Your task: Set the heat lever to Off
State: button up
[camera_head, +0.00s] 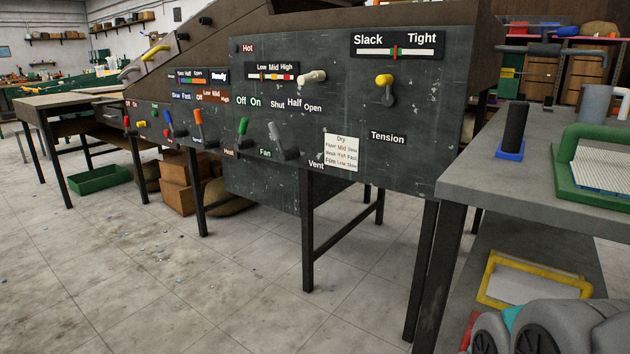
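The orange-handled lever (198,118) is on the dark machine panel, below the Off Low Mid High scale (213,98). The Heat label (229,152) is to its lower right, so I take it as the heat lever. Its handle points up and slightly left; its exact setting is too small to read. A Low Mid High gauge (276,75) sits higher on the panel, below the word Hot. My gripper is not in view; grey rounded parts at the lower right appear to be my arm.
Beside the orange lever are a blue lever (169,118) at left and a green lever (243,127) and grey lever (275,132) at right. A yellow tension knob (385,81) is farther right. A grey table (545,185) stands at right. Open floor (200,290) lies in front.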

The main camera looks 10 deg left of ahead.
aim_at(197, 112)
jog(key=i+j, duration=0.1)
jog(key=j, duration=0.25)
jog(key=i+j, duration=0.15)
jog(key=j, duration=0.2)
jog(key=i+j, duration=0.1)
jog(key=j, duration=0.3)
jog(key=i+j, duration=0.15)
jog(key=j, duration=0.2)
jog(key=i+j, duration=0.1)
jog(key=j, duration=0.25)
jog(key=i+j, duration=0.15)
jog(key=j, duration=0.2)
jog(key=i+j, duration=0.1)
jog(key=j, duration=0.25)
jog(key=j+u, duration=0.05)
